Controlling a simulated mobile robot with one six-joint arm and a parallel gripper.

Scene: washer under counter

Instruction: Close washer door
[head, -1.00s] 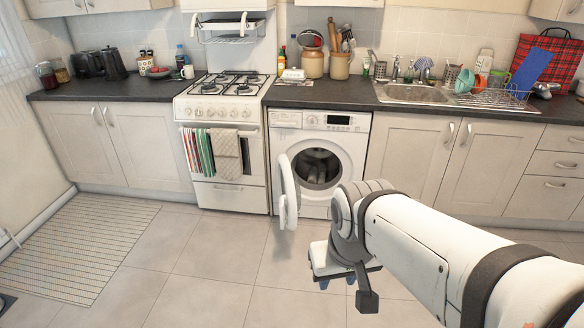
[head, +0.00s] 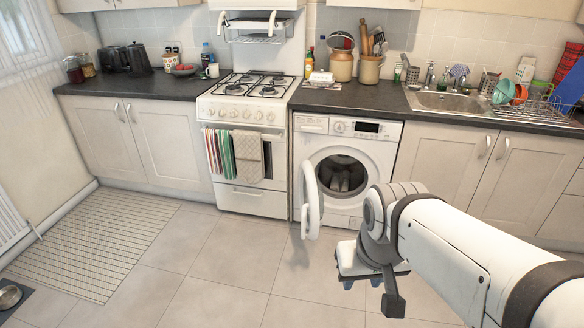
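The white washer (head: 347,150) stands under the counter, right of the cooker. Its round door (head: 311,202) is wide open, hinged on the left and swung out toward me, seen nearly edge-on. The drum opening (head: 341,176) shows, with light-coloured items inside. My gripper (head: 372,281) is at the end of my white arm, low in front of the washer and to the right of the door. It is apart from the door in the picture. The fingertips point down and are partly hidden by my wrist, so how far apart they are is unclear.
The cooker (head: 245,140) with towels (head: 240,155) on its rail is left of the washer. Closed cupboards (head: 480,170) are to the right. The tiled floor (head: 225,255) in front is clear, with a ribbed mat (head: 90,240) at left and a metal bowl (head: 10,297) at lower left.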

